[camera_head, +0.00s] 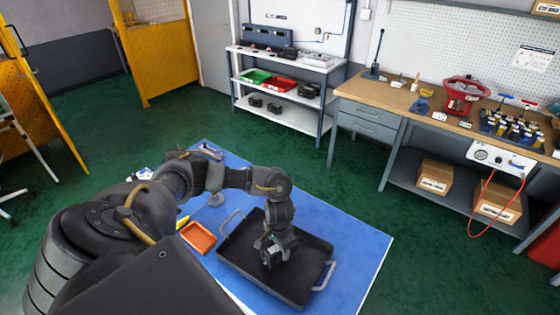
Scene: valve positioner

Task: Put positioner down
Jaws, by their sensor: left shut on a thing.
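My left gripper (272,246) reaches down over the black tray (237,256) on the blue table top. It is shut on the positioner (271,258), a small dark block mostly hidden by the gripper and wrist. The positioner shows within the tray's outline. I cannot tell whether it touches the tray floor. My right gripper is not in view.
The black tray has grey handles (324,277). An orange tray (198,238) sits left of it on the blue table (357,247). Green floor between is clear.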

